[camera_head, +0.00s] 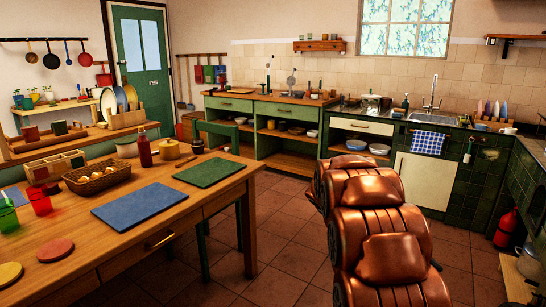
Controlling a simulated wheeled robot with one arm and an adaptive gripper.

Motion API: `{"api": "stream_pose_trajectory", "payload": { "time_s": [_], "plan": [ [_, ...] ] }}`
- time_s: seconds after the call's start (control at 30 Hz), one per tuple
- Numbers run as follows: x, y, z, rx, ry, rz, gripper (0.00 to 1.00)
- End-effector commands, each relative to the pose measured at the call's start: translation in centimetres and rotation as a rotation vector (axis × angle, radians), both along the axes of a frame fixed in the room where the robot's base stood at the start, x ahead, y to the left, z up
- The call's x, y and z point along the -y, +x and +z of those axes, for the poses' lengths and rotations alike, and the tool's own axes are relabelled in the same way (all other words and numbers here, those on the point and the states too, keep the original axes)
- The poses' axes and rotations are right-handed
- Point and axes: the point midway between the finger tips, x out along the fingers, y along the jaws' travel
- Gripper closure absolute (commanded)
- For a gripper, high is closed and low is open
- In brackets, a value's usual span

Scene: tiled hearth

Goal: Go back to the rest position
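My gripper is not in view in the head view, so I cannot see its fingers or whether it holds anything. A large copper-coloured, rounded, segmented shape fills the lower right of centre. It looks like links of my own arm, folded close to the camera, and it hides part of the floor and the cabinet fronts behind it.
A wooden table (205,211) at the left bears a blue mat (138,206), a green mat (209,172), a wicker basket (97,179) and a red bottle (145,150). Green counters (284,112) line the back. A fire extinguisher (506,228) stands right. Tiled floor (290,225) is clear between.

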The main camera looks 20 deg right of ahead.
Motion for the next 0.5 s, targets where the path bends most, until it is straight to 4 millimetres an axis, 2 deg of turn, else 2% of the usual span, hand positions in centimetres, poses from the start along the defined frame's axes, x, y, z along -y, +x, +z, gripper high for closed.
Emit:
{"api": "stream_pose_trajectory", "payload": {
  "time_s": [0.03, 0.5],
  "plan": [
    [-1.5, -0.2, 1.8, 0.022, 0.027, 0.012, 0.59],
    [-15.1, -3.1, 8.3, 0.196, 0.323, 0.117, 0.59]
  ]
}}
